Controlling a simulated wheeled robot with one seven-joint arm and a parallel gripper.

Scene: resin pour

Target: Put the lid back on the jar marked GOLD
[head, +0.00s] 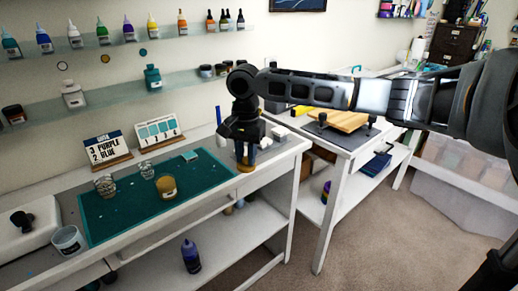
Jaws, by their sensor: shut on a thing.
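My gripper (244,152) points down over the right end of the white workbench, right of the green mat. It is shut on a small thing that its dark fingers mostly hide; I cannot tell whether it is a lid. A golden-brown patch (246,167) shows at the fingertips, too small to identify. A jar with amber-gold contents and a pale label (167,188) stands upright on the mat, apart from my gripper and to its left. I see no lid on this jar. Its label is too small to read.
Two clear cups (105,185) (147,170) stand on the green mat (120,222). Bottles and small jars fill the wall shelves.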

